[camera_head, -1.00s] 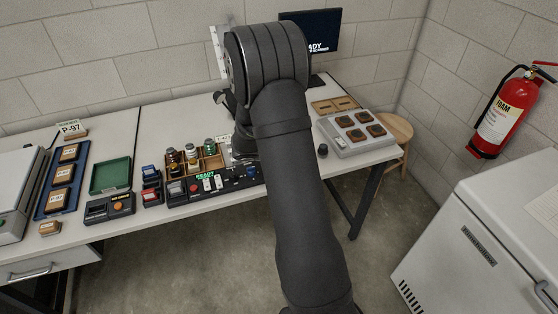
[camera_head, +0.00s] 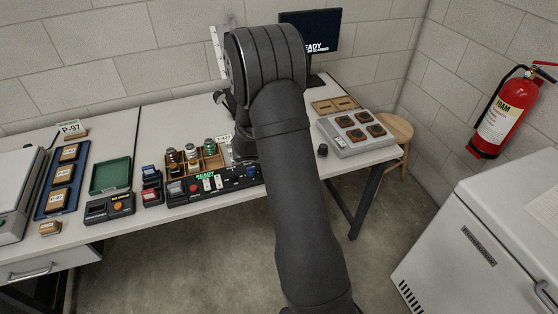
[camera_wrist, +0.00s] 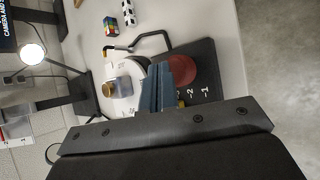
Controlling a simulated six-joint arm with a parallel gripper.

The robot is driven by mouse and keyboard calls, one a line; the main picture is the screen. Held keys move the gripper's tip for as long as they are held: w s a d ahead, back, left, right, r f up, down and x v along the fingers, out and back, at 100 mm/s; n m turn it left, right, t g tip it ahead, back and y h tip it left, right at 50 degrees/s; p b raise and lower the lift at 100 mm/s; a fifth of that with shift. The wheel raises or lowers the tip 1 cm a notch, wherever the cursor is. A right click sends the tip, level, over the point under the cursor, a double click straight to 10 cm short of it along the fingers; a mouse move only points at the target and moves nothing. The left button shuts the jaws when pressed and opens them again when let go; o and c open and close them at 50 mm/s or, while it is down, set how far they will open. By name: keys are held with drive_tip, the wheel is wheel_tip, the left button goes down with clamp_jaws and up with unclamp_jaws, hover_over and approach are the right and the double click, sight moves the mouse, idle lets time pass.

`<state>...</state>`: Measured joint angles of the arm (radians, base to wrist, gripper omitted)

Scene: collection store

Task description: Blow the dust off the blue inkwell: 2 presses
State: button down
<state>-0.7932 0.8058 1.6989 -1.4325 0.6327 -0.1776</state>
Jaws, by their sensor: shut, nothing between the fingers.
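In the wrist view a small inkwell (camera_wrist: 118,87) with a gold cap and a greyish-blue body stands upright on a round white plate (camera_wrist: 136,102). Dust on it is too small to judge. A red rounded bulb (camera_wrist: 182,72) sits on a dark base (camera_wrist: 204,62) with white number marks. A bent black tube (camera_wrist: 151,36) lies beyond the inkwell, its tip towards it. My gripper (camera_wrist: 155,78) has its blue-grey fingers together and empty, in front of the bulb and partly covering it. Whether they touch is unclear. In the head view my arm hides the gripper and inkwell.
A monitor (camera_head: 309,32) stands at the back. A control panel (camera_head: 213,184) and a wooden rack (camera_head: 207,162) of small bottles are left of my arm. A grey tray (camera_head: 357,133) with brown pieces is to the right. The wrist view shows a lit lamp (camera_wrist: 32,53) and a colourful cube (camera_wrist: 110,26).

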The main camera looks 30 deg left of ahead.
drive_tip(key=shift+f, duration=0.8)
idle(0.6)
drive_tip(key=shift+r, duration=1.25)
drive_tip(key=shift+r, duration=0.1)
drive_tip(key=shift+r, duration=2.4)
drive_tip(key=shift+f, duration=0.1)
drive_tip(key=shift+r, duration=2)
